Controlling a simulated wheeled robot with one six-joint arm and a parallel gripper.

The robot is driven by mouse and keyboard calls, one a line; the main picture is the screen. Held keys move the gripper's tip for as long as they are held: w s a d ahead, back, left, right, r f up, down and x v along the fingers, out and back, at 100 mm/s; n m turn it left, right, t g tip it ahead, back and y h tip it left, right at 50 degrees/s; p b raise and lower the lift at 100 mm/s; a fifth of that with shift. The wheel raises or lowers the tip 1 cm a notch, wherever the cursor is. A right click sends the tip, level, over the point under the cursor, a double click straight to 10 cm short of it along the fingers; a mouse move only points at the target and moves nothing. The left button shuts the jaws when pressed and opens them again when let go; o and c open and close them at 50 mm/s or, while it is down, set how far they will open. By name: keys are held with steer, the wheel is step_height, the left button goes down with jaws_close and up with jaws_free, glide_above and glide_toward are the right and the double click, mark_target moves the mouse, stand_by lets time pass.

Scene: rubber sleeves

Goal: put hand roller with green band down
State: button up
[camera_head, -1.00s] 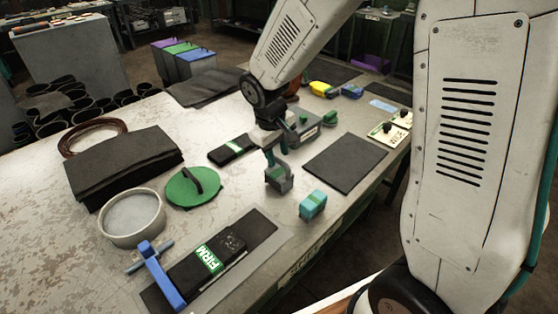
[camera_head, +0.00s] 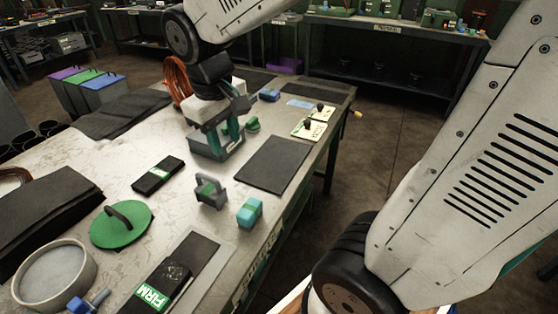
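The hand roller with the green band (camera_head: 211,192) is a grey piece with an arched handle and a green patch. It stands upright on the worn light tabletop (camera_head: 172,207), just left of a teal block (camera_head: 249,212). My gripper (camera_head: 223,133) is behind and above the roller, clear of it. Its two green fingers are spread apart with no held thing visible between them. The fingers show in front of or over a grey-green box (camera_head: 208,152), and I cannot tell whether they touch it.
A black mat (camera_head: 273,164) lies to the right. A black case (camera_head: 158,174), a green disc with a handle (camera_head: 120,226), a round sieve (camera_head: 52,275) and a FIRM-labelled block (camera_head: 160,290) lie left and in front. Bare tabletop surrounds the roller's left side.

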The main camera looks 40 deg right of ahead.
steer(key=s+d+r+m, duration=0.1)
steer(key=s, duration=0.7)
steer(key=s+r+m+y, duration=0.1)
steer(key=s, duration=0.6)
steer(key=shift+s+d+m, duration=0.3)
steer(key=shift+s+d, duration=0.05)
steer(key=shift+o, duration=0.2)
steer(key=n+h, duration=0.2)
steer(key=n, duration=0.3)
glide_above(206, 176)
steer(key=a, duration=0.2)
steer(key=s+a+f+x, duration=0.1)
steer(key=a+x, duration=0.1)
steer(key=x, duration=1)
steer(key=shift+m, duration=0.3)
steer(key=x, duration=0.7)
steer(key=shift+s+d+f, duration=0.2)
steer(key=shift+s+d, duration=0.05)
steer(key=shift+d, duration=0.15)
jaws_close()
